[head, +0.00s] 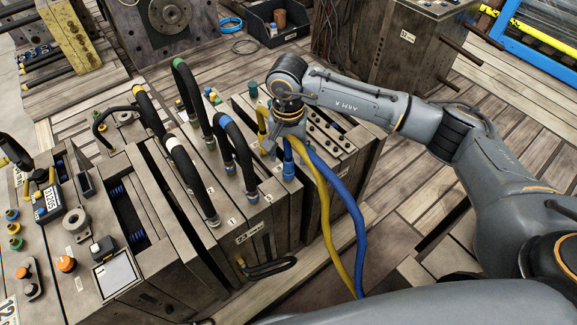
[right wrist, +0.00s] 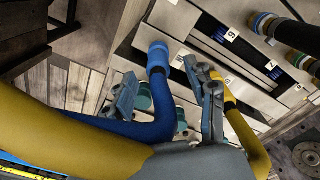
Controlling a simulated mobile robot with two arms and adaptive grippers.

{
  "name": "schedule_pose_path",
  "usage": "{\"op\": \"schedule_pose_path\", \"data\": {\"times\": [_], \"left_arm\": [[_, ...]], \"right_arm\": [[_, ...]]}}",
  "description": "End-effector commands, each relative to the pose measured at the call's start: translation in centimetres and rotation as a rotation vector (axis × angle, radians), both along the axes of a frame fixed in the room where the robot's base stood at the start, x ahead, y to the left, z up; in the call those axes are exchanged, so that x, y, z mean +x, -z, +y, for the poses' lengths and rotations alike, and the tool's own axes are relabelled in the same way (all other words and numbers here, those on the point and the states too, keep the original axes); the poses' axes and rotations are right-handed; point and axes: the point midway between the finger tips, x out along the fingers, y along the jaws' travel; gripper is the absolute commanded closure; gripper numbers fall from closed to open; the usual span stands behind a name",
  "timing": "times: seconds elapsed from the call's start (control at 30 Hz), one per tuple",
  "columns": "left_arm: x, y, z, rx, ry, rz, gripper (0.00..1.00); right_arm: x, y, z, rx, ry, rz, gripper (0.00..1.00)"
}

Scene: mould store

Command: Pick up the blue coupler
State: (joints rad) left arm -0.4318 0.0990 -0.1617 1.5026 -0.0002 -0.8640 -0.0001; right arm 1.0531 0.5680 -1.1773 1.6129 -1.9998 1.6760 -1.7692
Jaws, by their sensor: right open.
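The blue coupler (head: 288,172) is a bright blue collar at the end of a thick blue hose, at the right end of the mould row. In the right wrist view the coupler (right wrist: 158,50) shows beyond and between the two fingers, with the hose bending below it. My right gripper (head: 285,138) points down just above the coupler in the head view. In the right wrist view the gripper (right wrist: 168,85) is open, fingers apart, with nothing clearly clamped. I cannot tell whether a finger touches the coupler or hose. My left gripper is not in view.
A yellow hose (head: 325,205) runs close beside the blue hose and crosses the right wrist view. Several black hoses (head: 190,90) loop over the numbered mould plates to the left. Teal fittings (right wrist: 180,121) sit near the fingers. The wooden floor (head: 400,185) at right is partly clear.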

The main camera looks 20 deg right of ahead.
Motion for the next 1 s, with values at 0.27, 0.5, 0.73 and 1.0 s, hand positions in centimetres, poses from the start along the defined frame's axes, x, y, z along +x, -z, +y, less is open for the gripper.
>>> {"op": "schedule_pose_path", "data": {"times": [0.27, 0.5, 0.73, 1.0], "left_arm": [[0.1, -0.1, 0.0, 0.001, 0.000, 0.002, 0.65], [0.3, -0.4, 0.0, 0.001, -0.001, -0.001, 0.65], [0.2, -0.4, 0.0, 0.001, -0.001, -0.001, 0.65], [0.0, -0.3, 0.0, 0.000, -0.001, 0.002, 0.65]], "right_arm": [[-0.3, 3.8, 0.0, 0.002, 0.001, 0.001, 0.44], [-0.3, 4.1, 0.0, 0.000, 0.000, 0.000, 0.44], [-0.3, 4.1, 0.0, 0.000, 0.000, 0.000, 0.83], [-0.3, 4.0, 0.0, 0.001, 0.000, 0.000, 1.00]]}}
